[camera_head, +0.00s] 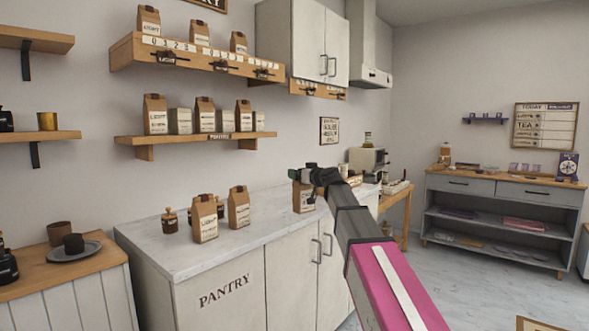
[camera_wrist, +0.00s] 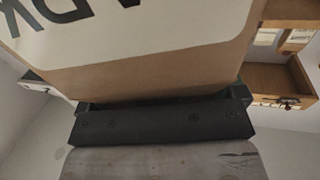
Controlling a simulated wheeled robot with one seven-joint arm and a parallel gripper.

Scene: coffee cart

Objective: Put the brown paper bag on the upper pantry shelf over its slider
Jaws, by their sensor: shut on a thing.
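My gripper (camera_head: 316,177) is shut on a brown paper bag (camera_head: 303,198) over the right part of the counter; I cannot tell whether the bag touches the counter. In the wrist view the brown bag (camera_wrist: 150,75) with a white label and upside-down letters fills the space above the dark gripper bar (camera_wrist: 160,118). The upper pantry shelf (camera_head: 125,52) is on the wall at upper left. Its front carries number tags and dark sliders (camera_head: 169,57). Three brown bags stand on it, left (camera_head: 149,20), middle (camera_head: 200,33) and right (camera_head: 239,43).
The lower shelf (camera_head: 180,141) holds several bags and pale containers. Two more bags (camera_head: 205,218) (camera_head: 238,207) and a small jar (camera_head: 169,221) stand on the pantry counter (camera_head: 150,245). A wall cabinet (camera_head: 300,42) hangs right of the upper shelf, above another slider front (camera_head: 318,89).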

